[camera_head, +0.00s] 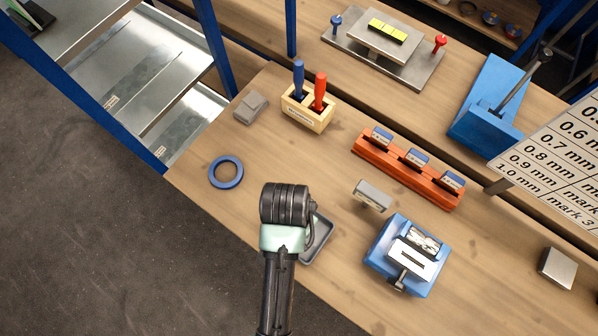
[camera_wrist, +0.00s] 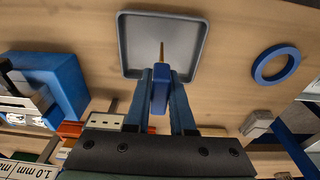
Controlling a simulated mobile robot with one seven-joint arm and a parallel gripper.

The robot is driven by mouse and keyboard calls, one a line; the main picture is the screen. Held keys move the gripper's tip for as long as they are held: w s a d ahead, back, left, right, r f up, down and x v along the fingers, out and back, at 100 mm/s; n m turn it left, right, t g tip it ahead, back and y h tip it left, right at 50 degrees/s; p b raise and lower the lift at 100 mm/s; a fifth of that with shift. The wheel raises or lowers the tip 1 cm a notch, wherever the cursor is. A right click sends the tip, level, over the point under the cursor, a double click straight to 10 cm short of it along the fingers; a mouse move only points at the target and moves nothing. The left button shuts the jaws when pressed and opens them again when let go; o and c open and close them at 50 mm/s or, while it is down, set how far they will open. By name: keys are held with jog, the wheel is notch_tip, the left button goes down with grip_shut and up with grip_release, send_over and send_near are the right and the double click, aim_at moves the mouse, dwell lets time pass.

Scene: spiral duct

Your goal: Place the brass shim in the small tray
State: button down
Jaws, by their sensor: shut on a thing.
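The brass shim (camera_wrist: 162,52) shows in the wrist view as a thin brass strip, seen edge-on, at the end of a blue holder (camera_wrist: 160,88). My gripper (camera_wrist: 161,80) is shut on the blue holder. The small tray (camera_wrist: 127,50) is grey and shallow, with raised edges. In the wrist view the strip appears over the tray's inside; whether it touches the tray floor I cannot tell. In the head view my wrist covers the fingers and the shim, and part of the small tray (camera_head: 326,240) shows to its right.
A blue ring (camera_head: 226,172) lies left of my arm. An orange rack (camera_head: 407,171) with blue-labelled pieces, a grey block (camera_head: 373,195) and a blue vise (camera_head: 383,262) stand to the right. A wooden holder (camera_head: 306,115) with blue and red handles stands behind.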

jog(key=shift+f, duration=1.85)
jog(key=shift+f, duration=0.1)
jog(key=shift+d+f, duration=0.1)
jog(key=c, duration=0.8)
grip_release()
jog(key=shift+o, duration=0.2)
